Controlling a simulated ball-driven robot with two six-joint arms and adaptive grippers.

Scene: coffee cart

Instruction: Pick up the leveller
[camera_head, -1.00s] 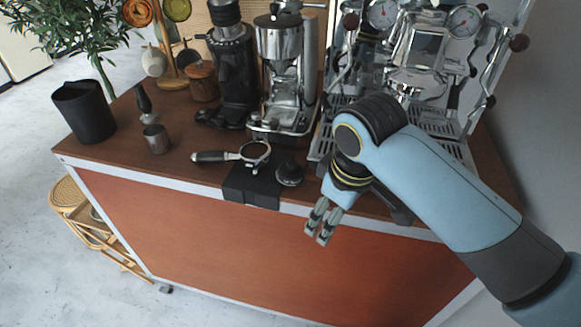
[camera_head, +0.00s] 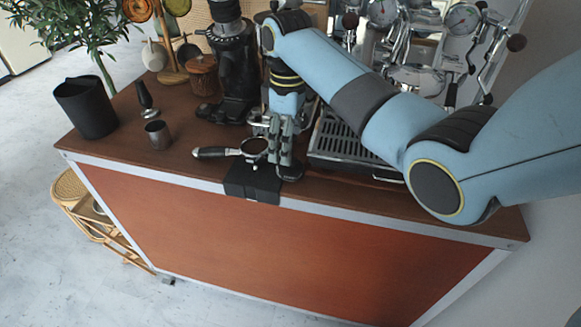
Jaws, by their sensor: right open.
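The leveller (camera_head: 290,173) is a small dark round puck on the brown cart top, just right of the black tamping mat. My right gripper (camera_head: 284,158) points down right above it, with its fingers apart. The fingers hide the upper part of the leveller, and I cannot tell whether they touch it. My left gripper is not in view.
A portafilter (camera_head: 252,148) with a black handle rests by the black mat (camera_head: 252,187) at the front edge, close left of the gripper. A metal cup (camera_head: 158,135), a tamper (camera_head: 145,97) and a black bin (camera_head: 87,107) stand left. The espresso machine's drip tray (camera_head: 345,142) is right.

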